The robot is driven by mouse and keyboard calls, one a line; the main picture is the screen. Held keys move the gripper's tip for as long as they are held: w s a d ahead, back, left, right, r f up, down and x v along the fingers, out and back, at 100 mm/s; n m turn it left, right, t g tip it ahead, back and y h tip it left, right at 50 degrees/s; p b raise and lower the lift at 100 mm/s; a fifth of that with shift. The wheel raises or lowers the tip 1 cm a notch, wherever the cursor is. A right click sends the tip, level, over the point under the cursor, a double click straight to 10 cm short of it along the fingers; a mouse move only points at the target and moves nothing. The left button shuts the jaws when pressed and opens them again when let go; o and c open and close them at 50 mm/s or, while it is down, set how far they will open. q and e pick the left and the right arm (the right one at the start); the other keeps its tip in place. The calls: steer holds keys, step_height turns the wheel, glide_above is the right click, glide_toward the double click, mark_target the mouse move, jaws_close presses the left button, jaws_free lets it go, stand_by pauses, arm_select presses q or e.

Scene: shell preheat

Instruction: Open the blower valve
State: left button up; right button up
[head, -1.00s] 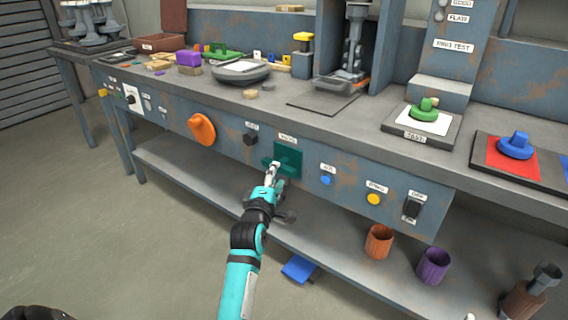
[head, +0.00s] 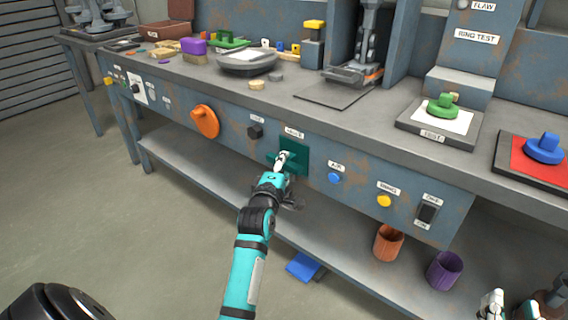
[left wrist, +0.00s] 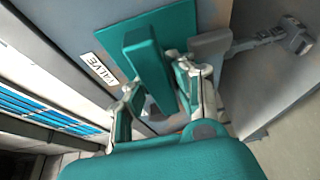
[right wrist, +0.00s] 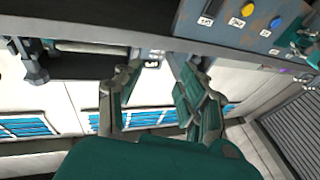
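The blower valve is a teal square plate (head: 301,151) with a teal bar handle, on the blue front panel of the bench under a VALVE label. In the left wrist view, the handle (left wrist: 148,65) stands out from its plate. My left gripper (head: 284,158) is at the handle. Its fingers (left wrist: 163,92) are apart, one on each side of the handle's near end, with a gap showing beside the left finger. Firm contact cannot be made out. My right gripper (right wrist: 160,80) is open and empty, low in front of the bench's right part.
An orange knob (head: 205,122) and a black knob (head: 255,132) are left of the valve. A blue button (head: 334,178), a yellow button (head: 384,201) and a black switch (head: 427,212) are to its right. Orange (head: 388,243) and purple (head: 444,271) cups stand on the lower shelf.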

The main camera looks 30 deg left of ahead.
arm_select(q)
jaws_close()
